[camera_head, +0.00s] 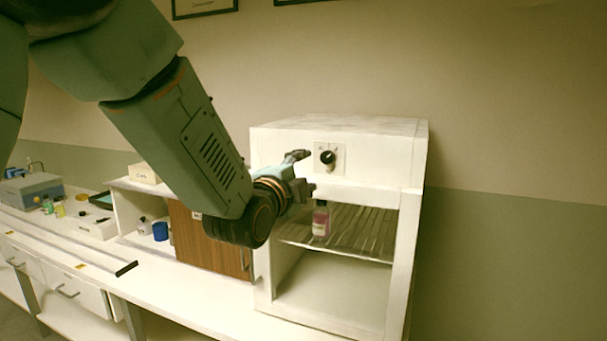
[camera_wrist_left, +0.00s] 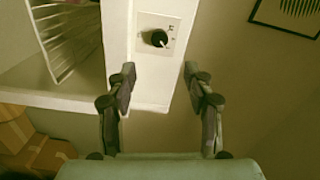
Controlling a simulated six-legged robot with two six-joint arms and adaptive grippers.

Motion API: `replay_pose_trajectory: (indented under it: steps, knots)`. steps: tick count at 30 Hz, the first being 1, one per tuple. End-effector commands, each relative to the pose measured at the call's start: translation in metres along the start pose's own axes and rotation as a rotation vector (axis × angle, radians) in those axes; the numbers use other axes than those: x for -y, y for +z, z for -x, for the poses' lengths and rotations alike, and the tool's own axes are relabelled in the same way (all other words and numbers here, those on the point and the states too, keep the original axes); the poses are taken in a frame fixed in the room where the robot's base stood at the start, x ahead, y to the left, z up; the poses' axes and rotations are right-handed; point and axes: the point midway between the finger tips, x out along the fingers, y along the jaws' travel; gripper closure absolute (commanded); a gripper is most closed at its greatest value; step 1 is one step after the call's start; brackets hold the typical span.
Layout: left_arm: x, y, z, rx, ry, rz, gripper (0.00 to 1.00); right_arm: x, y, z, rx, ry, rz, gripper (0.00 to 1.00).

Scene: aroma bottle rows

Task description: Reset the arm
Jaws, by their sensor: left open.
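My left arm comes in from the upper left in the head view. Its gripper (camera_head: 305,171) is in front of the upper part of a white cabinet (camera_head: 375,152), near the black knob (camera_head: 328,157). In the left wrist view the two fingers of the left gripper (camera_wrist_left: 160,90) stand apart with nothing between them. The knob (camera_wrist_left: 157,38) and its plate show beyond the fingertips there. A small bottle with pink liquid (camera_head: 321,220) stands upright on the wire shelf in the cabinet, below the gripper. My right gripper is not in view.
The wire shelf (camera_head: 352,236) spans the cabinet's open front. A brown wooden door (camera_head: 205,248), a blue cup (camera_head: 160,231) and a white counter (camera_head: 190,291) lie to the left. Several small bottles and a grey-blue device (camera_head: 30,190) stand further left. The wall right of the cabinet is clear.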

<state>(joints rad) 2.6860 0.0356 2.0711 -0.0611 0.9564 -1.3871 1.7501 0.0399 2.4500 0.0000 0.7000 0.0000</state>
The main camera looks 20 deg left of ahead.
Motion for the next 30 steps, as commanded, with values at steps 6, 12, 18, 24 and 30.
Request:
replay_pose_trajectory:
  steps: [6, 12, 18, 24, 30]
  knots:
    - [0.0, 0.0, 0.0, 0.0, 0.0, 0.0, 0.48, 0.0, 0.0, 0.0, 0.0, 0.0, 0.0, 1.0]
    - [0.0, 0.0, 0.0, 0.0, 0.0, 0.002, 0.48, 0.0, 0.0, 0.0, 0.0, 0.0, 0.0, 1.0]
    - [-0.006, 0.001, 0.001, 0.008, 0.022, 0.179, 0.48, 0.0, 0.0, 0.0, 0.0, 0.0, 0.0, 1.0]
    - [-0.071, 0.014, 0.022, 0.098, 0.167, 0.593, 0.48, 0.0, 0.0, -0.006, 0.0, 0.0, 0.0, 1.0]
    - [-0.199, 0.036, 0.062, 0.291, 0.364, 0.909, 0.48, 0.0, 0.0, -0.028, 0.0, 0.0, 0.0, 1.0]
